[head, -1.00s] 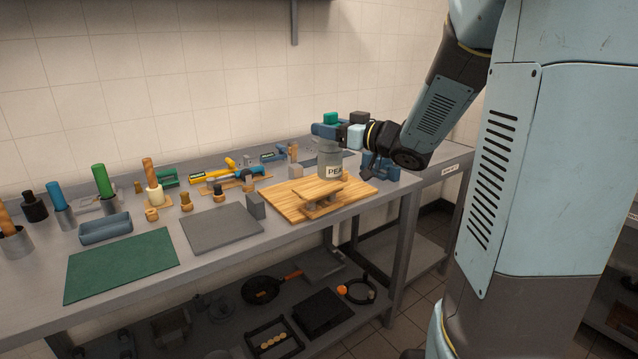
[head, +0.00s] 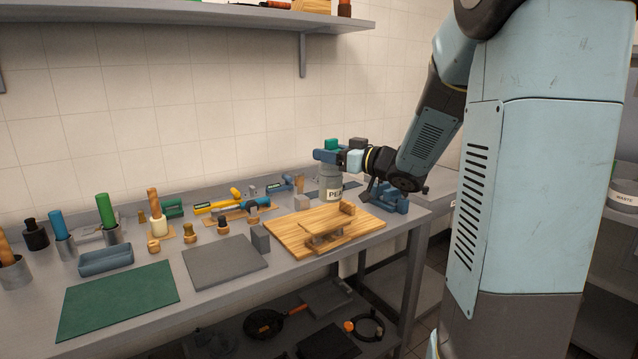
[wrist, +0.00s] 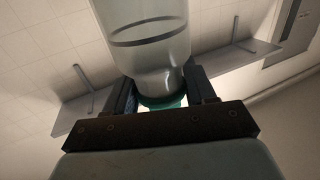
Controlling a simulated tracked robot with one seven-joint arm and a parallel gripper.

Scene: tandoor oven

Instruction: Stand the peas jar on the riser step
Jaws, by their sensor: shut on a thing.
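The peas jar (head: 330,188) is a grey, see-through jar with a white label reading "PEA". It hangs upright from my gripper (head: 329,157), which is shut around its green-topped neck. In the wrist view the jar (wrist: 150,40) fills the upper middle, and its green lid (wrist: 162,102) sits between the fingers. A small wooden stepped piece, seemingly the riser step (head: 330,240), stands on the wooden board (head: 290,232). The jar is behind and above this piece in the head view, apart from it. The jar's exact height is hard to tell.
A small wooden block (head: 347,207) shows at the board's back. A grey slab (head: 225,262), a grey block (head: 260,238) and a green mat (head: 118,298) lie to the left. A blue stand (head: 390,198) is at right. Several tools crowd the back left.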

